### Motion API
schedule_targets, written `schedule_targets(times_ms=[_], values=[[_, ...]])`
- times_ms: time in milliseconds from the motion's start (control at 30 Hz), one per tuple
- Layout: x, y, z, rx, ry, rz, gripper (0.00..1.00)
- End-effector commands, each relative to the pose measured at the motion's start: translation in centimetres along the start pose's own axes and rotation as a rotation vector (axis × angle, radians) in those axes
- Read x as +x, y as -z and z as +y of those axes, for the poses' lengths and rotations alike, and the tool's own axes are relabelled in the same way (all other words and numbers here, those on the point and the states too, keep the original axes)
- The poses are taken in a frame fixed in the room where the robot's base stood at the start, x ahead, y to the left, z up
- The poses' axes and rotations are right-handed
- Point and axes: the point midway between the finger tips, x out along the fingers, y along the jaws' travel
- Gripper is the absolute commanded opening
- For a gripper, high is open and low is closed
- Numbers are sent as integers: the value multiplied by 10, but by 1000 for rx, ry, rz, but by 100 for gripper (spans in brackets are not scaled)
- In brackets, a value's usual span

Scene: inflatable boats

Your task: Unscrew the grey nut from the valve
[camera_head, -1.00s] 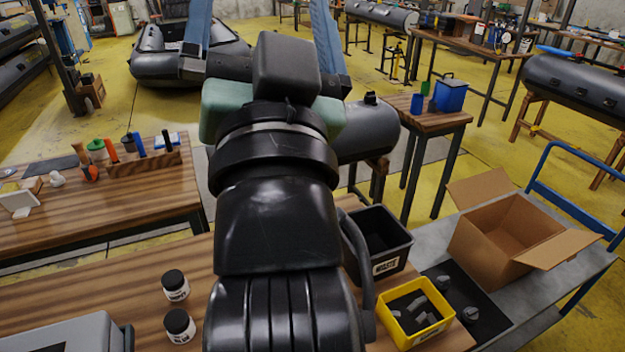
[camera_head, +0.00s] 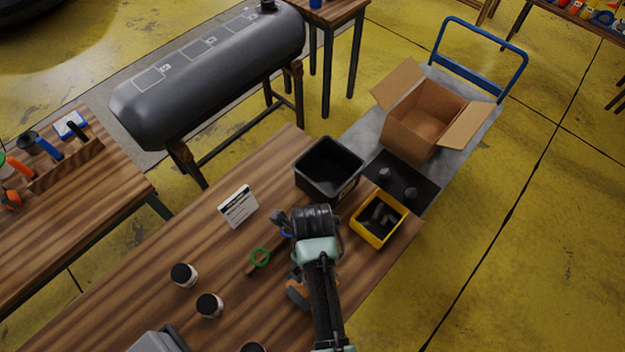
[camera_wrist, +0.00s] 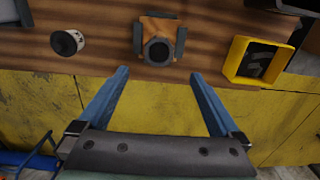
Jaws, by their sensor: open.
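In the wrist view my gripper (camera_wrist: 160,73) is open, its two blue fingers apart with nothing between them. Beyond the fingertips a small orange-brown holder (camera_wrist: 160,25) with grey side pieces sits on the wooden bench. A dark round piece (camera_wrist: 158,51), likely the valve end, faces me from it, roughly centred between the fingers and apart from them. I cannot tell the grey nut from the valve here. In the head view the holder (camera_head: 297,292) shows as an orange-brown patch beside my arm, which hides part of it. My fingers are not clear in that view.
A black bin (camera_head: 328,168) and yellow bin (camera_head: 378,216) with grey parts stand at the bench's right end. Jars (camera_head: 209,305), a green ring tool (camera_head: 260,258) and a white card (camera_head: 238,206) lie left. A cardboard box (camera_head: 423,118) sits on the cart beyond.

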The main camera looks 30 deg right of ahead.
Motion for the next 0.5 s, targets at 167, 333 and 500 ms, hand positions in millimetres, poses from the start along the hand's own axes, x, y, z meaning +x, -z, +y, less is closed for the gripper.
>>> schedule_targets(times_ms=[167,333,500], values=[[11,2,2,14,-6,8,99],[30,2,2,13,-5,6,99],[55,2,1,12,-4,5,99]])
